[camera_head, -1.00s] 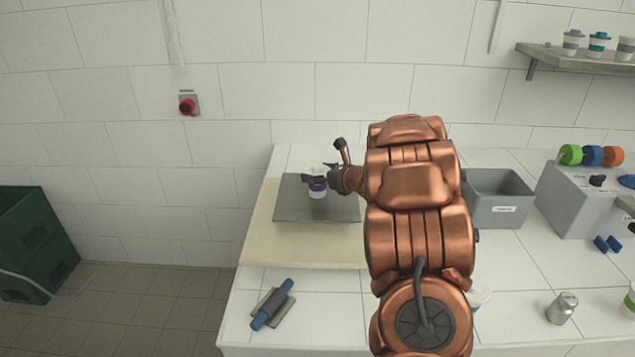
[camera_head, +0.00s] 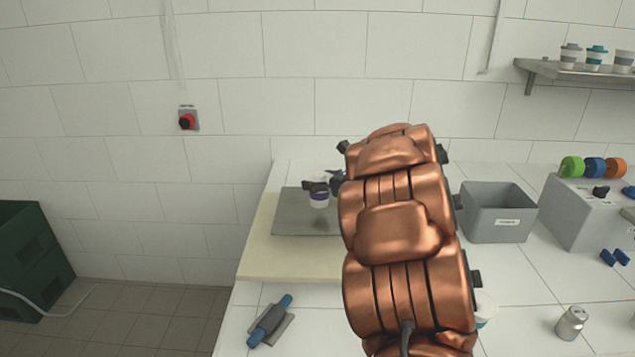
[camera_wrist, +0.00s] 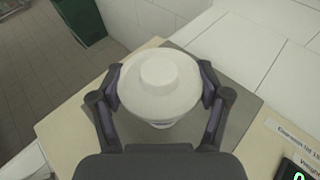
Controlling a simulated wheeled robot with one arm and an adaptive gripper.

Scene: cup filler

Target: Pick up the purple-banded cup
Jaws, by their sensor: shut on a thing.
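The purple-banded cup (camera_head: 319,196) is white with a purple band and sits above the dark grey plate (camera_head: 290,222) on the cream board. A dark shadow shows on the plate below it, so it appears slightly raised. My gripper (camera_head: 322,185) is shut on the cup near its top. In the wrist view, the cup's pale round lid (camera_wrist: 160,80) faces the camera, with the fingers of my gripper (camera_wrist: 160,88) on both sides. The lid hides most of the band there. My arm hides the right part of the plate in the head view.
A grey bin (camera_head: 498,215) stands right of my arm, beside a machine with coloured knobs (camera_head: 592,167). A metal can (camera_head: 572,322) and a blue-handled tool (camera_head: 270,321) are nearer the front. Other cups stand on a wall shelf (camera_head: 580,70). A green crate (camera_head: 32,250) is at left.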

